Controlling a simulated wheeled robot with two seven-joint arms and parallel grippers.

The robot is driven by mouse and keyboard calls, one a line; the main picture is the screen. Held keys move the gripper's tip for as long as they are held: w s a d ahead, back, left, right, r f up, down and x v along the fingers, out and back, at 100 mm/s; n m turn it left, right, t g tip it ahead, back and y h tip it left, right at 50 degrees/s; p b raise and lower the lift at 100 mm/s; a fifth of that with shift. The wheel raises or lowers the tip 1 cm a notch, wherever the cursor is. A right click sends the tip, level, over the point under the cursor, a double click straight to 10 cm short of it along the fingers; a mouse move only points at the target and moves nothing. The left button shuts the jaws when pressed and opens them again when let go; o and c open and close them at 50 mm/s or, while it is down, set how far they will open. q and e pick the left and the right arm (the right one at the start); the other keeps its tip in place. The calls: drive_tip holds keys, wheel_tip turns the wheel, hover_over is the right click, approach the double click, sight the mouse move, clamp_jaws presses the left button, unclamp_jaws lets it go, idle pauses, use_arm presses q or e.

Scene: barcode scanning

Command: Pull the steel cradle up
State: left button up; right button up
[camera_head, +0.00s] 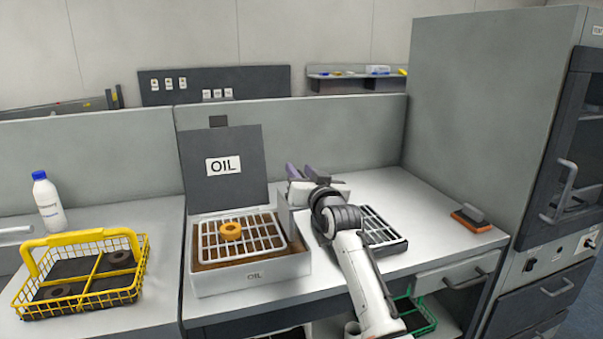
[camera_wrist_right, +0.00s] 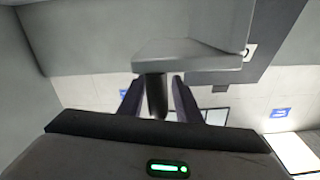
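The steel cradle (camera_head: 262,232) is a wire grid lying low in the open grey bath marked OIL (camera_head: 252,276), over brown oil. An orange ring (camera_head: 231,230) lies on the grid. A grey upright (camera_head: 285,216) stands at the bath's right side. My right gripper (camera_head: 300,173) is above and beside that upright, its two purplish fingers apart. In the right wrist view, a dark bar (camera_wrist_right: 156,96) under a grey block is between the fingers (camera_wrist_right: 157,100), with gaps on both sides. I cannot tell whether the bar belongs to the cradle. My left gripper is not in view.
A yellow basket (camera_head: 86,268) with dark rings and a white bottle (camera_head: 48,203) stand at left. The raised OIL lid (camera_head: 222,185) is behind the bath. A drain rack (camera_head: 380,228) is right of it, partly behind my arm. A brush-like block (camera_head: 471,217) lies farther right.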

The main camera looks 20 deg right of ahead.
drive_tip(key=shift+f, duration=0.1)
drive_tip(key=shift+s, duration=0.55)
drive_tip(key=s, duration=0.9)
drive_tip(key=shift+a+b, duration=0.3)
drive_tip(key=shift+b, duration=0.05)
drive_tip(key=shift+s, duration=0.1)
drive_tip(key=shift+s, duration=0.1)
